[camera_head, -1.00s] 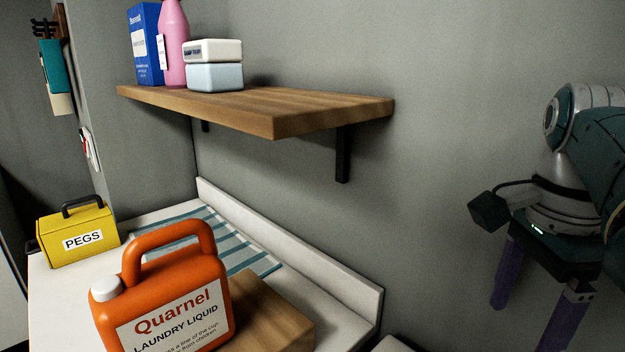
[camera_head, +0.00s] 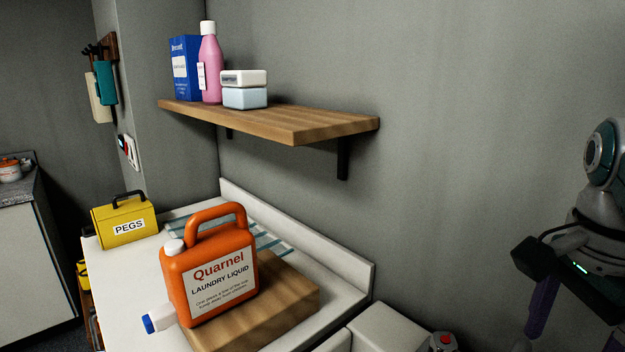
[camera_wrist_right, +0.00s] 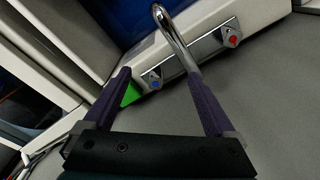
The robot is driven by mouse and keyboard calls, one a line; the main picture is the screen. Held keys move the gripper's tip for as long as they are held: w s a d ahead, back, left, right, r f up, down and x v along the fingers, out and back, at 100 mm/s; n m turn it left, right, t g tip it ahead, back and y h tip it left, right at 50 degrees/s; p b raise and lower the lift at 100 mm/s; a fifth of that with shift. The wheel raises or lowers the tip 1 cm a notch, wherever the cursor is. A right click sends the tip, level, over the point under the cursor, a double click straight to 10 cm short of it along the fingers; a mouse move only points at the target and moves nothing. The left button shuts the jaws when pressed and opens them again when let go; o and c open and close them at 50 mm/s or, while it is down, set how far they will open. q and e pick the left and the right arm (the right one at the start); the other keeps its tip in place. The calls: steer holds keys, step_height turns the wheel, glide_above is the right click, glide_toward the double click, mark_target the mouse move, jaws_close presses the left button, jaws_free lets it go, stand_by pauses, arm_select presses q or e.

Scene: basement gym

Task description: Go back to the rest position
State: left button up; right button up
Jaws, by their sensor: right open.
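My right gripper (camera_wrist_right: 160,98) is open in the right wrist view, its two purple fingers spread with nothing between their tips that they hold. A chrome tap (camera_wrist_right: 180,40) with a blue and a red knob lies beyond the fingers. In the head view my right arm is at the right edge, in front of the grey wall, with a purple finger (camera_head: 541,305) pointing down and the rest cut off by the frame. It is apart from the shelf and counter. My left gripper is not in view.
An orange laundry liquid jug (camera_head: 208,275) stands on a wooden block (camera_head: 285,305) on the white counter (camera_head: 345,285). A yellow pegs box (camera_head: 125,222) stands behind. A wooden shelf (camera_head: 310,128) holds a blue box, pink bottle and stacked containers. Wall space right of the shelf is clear.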

steer(key=s+d+f+n+t+h+b, duration=0.2)
steer(key=s+d+f+n+h+b, duration=0.15)
steer(key=s+f+n, duration=0.35)
arm_select(q)
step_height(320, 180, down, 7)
steer(key=b, duration=0.3)
arm_select(e)
steer(key=s+a+f+n+t+y, duration=0.1)
steer(key=s+a+n+y, duration=0.4)
steer(key=s+a+n, duration=0.75)
arm_select(q)
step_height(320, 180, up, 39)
steer(key=p, duration=3.8)
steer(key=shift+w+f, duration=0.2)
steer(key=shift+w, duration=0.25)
arm_select(e)
step_height(320, 180, up, 38)
steer(key=shift+w+d, duration=0.2)
steer(key=shift+w, duration=0.1)
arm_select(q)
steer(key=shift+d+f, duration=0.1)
arm_select(e)
steer(key=shift+h, duration=0.25)
